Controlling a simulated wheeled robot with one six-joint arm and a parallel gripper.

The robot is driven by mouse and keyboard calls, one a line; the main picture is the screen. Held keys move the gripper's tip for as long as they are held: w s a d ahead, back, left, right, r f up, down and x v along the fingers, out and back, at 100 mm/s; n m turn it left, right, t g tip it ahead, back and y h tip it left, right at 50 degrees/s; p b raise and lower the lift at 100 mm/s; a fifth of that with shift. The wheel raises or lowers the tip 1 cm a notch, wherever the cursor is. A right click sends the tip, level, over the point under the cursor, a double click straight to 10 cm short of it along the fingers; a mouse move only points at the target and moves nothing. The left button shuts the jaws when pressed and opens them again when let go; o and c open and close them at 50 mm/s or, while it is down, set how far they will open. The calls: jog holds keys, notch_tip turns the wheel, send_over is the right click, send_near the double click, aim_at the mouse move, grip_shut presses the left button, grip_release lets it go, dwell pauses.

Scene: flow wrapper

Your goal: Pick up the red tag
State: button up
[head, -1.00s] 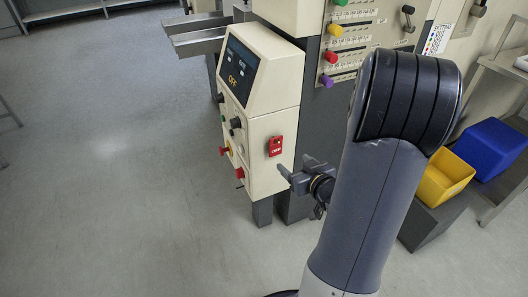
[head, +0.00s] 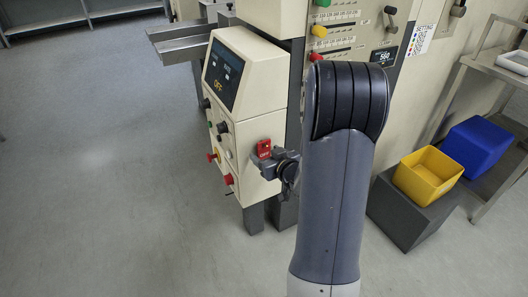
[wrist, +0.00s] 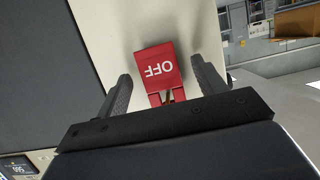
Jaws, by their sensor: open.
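The red tag (head: 264,148) hangs on the right side of the cream control box (head: 252,133). In the wrist view the red tag (wrist: 158,66) shows white "OFF" lettering, upside down, with a narrower red part below it. My gripper (head: 264,162) is close to the tag, just below it in the head view. In the wrist view my gripper's fingers (wrist: 162,82) are open, one on each side of the tag, with a gap on both sides. The tag's lower end is partly hidden by the gripper body.
The control box has knobs and a display reading OFF on its front. The large machine panel (head: 340,28) stands behind it. A yellow bin (head: 428,174) sits on a dark block (head: 405,215), beside a blue bin (head: 479,146). The floor at left is clear.

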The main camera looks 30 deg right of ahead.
jog(key=c, duration=1)
jog(key=shift+c, duration=0.2)
jog(key=shift+r+p, duration=0.3)
jog(key=shift+r, duration=0.15)
jog(key=s+p, duration=0.1)
jog(key=s, duration=1.7)
jog(key=shift+d+f, duration=0.15)
jog(key=shift+d, duration=0.15)
